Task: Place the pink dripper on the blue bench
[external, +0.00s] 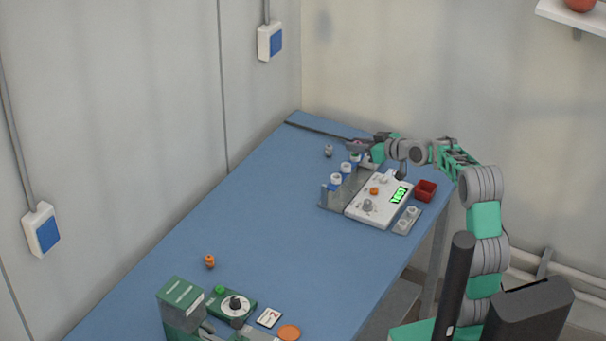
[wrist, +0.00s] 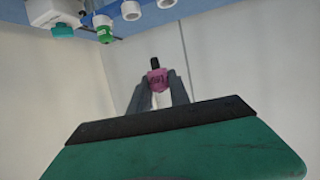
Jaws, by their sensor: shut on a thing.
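The pink dripper (wrist: 157,78) has a black tip and a white lower part and sits between my gripper's fingers (wrist: 158,92) in the wrist view. My gripper (external: 362,146) is shut on it, over the far end of the blue bench (external: 250,210) in the external view. The dripper is tiny there, a pink spot (external: 356,142) at the fingertips. The bench top also shows as a blue strip (wrist: 215,8) at the top of the wrist view. I cannot tell the dripper's height above the bench.
White-capped bottles (external: 336,180) stand on a grey rack close to my gripper. A white device with a green display (external: 399,194) and a red box (external: 425,190) are nearby. A thin dark rod (external: 320,131) lies along the far edge. The middle of the bench is clear.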

